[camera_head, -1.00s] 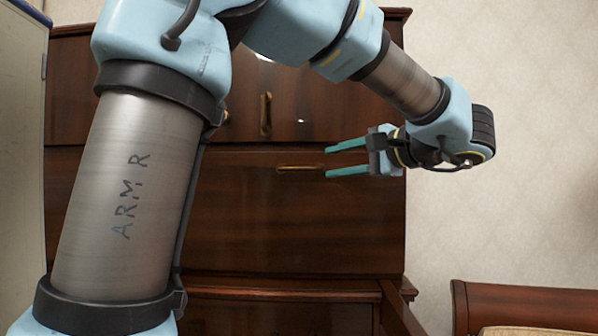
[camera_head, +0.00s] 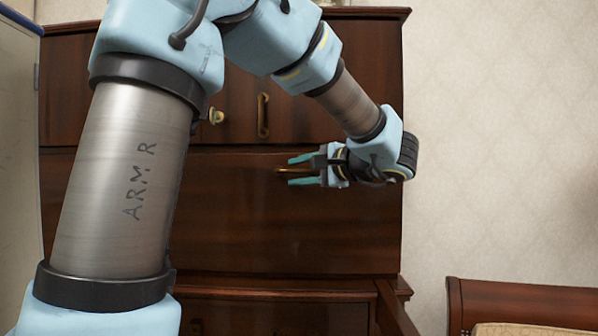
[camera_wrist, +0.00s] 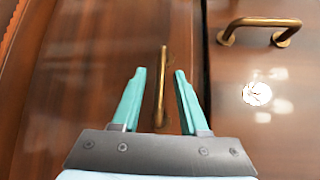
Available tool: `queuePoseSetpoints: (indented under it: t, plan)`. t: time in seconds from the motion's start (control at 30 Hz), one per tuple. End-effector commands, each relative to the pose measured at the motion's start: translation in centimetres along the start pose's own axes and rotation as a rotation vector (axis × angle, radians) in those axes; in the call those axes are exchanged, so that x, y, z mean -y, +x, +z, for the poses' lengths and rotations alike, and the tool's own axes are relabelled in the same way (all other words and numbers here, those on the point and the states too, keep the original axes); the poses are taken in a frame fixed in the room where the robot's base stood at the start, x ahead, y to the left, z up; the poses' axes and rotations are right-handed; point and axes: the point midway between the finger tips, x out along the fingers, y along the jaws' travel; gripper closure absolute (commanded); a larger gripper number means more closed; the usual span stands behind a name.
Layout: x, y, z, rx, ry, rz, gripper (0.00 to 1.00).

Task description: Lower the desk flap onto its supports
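The desk flap (camera_head: 250,225) is a dark wooden panel, closed upright in the front of the cabinet. Its brass bar handle (camera_head: 283,171) lies horizontally near the flap's top edge. My gripper (camera_head: 290,169) is open, with its teal fingers above and below the handle in the head view. In the wrist view the handle (camera_wrist: 161,85) stands between the two fingers (camera_wrist: 157,95), with a gap on each side. A support (camera_head: 396,308) sticks out below the flap at the right. Any left support is hidden by my arm.
A wooden bed or bench end (camera_head: 520,305) stands at the lower right. The wall (camera_head: 500,150) right of the cabinet is bare.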

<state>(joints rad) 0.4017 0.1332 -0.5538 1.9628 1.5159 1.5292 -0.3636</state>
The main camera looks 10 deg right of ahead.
Motion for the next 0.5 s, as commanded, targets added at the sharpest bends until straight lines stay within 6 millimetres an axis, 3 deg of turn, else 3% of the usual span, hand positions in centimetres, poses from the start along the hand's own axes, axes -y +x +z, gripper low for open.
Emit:
queuePoseSetpoints:
  t: [0.07,0.37,0.5]
  plan:
    - [0.0,-0.01,0.0,0.0,0.0,0.0,0.66]
    - [0.01,-0.03,0.0,0.0,0.0,0.0,0.99]
    - [0.0,-0.03,0.0,0.0,0.0,0.0,1.0]
